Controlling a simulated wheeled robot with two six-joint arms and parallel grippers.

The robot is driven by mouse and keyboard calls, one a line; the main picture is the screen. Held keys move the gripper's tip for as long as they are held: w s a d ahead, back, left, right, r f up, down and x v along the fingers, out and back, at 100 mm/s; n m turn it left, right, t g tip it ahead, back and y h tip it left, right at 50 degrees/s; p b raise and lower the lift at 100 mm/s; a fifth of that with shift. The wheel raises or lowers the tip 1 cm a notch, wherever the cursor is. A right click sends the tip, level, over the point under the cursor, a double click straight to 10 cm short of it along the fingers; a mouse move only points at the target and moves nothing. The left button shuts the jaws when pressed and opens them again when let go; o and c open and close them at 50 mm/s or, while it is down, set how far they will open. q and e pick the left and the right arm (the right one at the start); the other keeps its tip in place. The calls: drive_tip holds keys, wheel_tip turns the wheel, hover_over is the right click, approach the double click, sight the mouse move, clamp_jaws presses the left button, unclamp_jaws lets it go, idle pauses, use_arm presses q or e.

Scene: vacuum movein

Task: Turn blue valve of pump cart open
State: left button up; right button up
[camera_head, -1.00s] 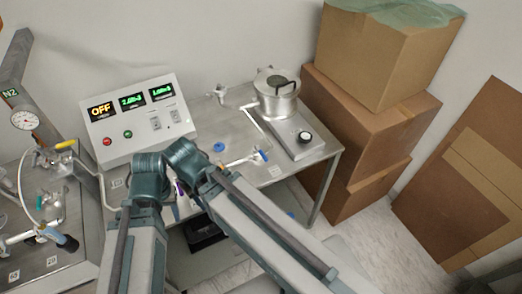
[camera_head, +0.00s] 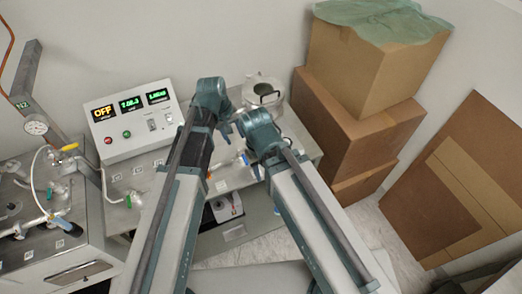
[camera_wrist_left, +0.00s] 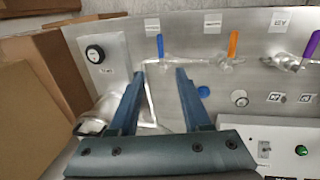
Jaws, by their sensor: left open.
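The blue valve handle (camera_head: 249,158) sits on the steel top of the pump cart (camera_head: 232,178), between my two arms in the head view. In the left wrist view the blue handle (camera_wrist_left: 160,46) points away from its pipe, with an orange handle (camera_wrist_left: 233,44) and a purple handle (camera_wrist_left: 311,44) along the row. My left gripper (camera_head: 227,126) is over the cart top. In the left wrist view its fingers (camera_wrist_left: 160,72) are apart and empty, with the blue handle beyond the gap between the tips. My right gripper (camera_head: 248,128) is near the left one; its fingers are unclear.
A control box with OFF display (camera_head: 132,122) stands at the cart's left. Stacked cardboard boxes (camera_head: 352,120) are right of the cart. Another valve station (camera_head: 40,225) is far left.

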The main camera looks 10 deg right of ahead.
sight(244, 158)
use_arm(q)
drive_tip(key=shift+w+d+f+b, duration=0.15)
drive_tip(key=shift+d+f+b, duration=0.25)
drive_tip(key=shift+f+b, duration=1.9)
drive_tip(key=shift+w+d+f+b, duration=0.15)
drive_tip(key=shift+d+f+b, duration=0.3)
drive_tip(key=shift+f+b, duration=1.8)
drive_tip(key=shift+w+d+f+b, duration=0.15)
drive_tip(key=shift+d+f+b, duration=0.25)
drive_tip(key=shift+f+b, duration=1.9)
clamp_jaws()
